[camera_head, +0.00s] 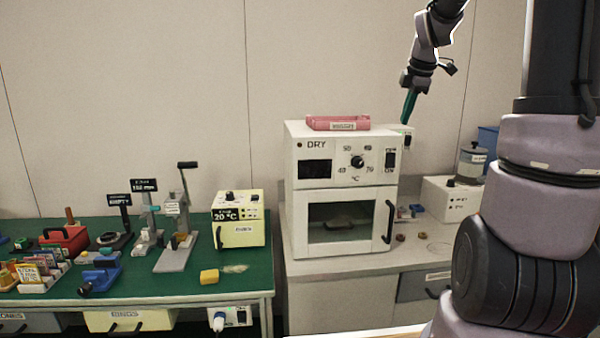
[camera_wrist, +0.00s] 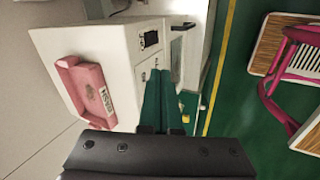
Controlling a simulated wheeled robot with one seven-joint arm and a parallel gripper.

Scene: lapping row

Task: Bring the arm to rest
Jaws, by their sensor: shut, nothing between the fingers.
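My gripper (camera_head: 409,106) is at the end of my raised arm, in front of the wall and just above the right side of the white oven marked DRY (camera_head: 297,225). Its green fingers point down and are closed together with nothing between them. In the wrist view the closed fingers (camera_wrist: 163,95) reach toward the oven's front edge. A pink tray (camera_head: 338,123) lies on top of the oven, left of the fingers. It also shows in the wrist view (camera_wrist: 88,90). Whether the fingertips touch the oven cannot be told.
A green bench (camera_head: 140,285) at left holds a yellow 20 °C box (camera_head: 238,228), presses and a red box (camera_head: 65,239). Right of the oven stands a white unit with a jar (camera_head: 471,163). A pink chair (camera_wrist: 285,85) and green floor show in the wrist view.

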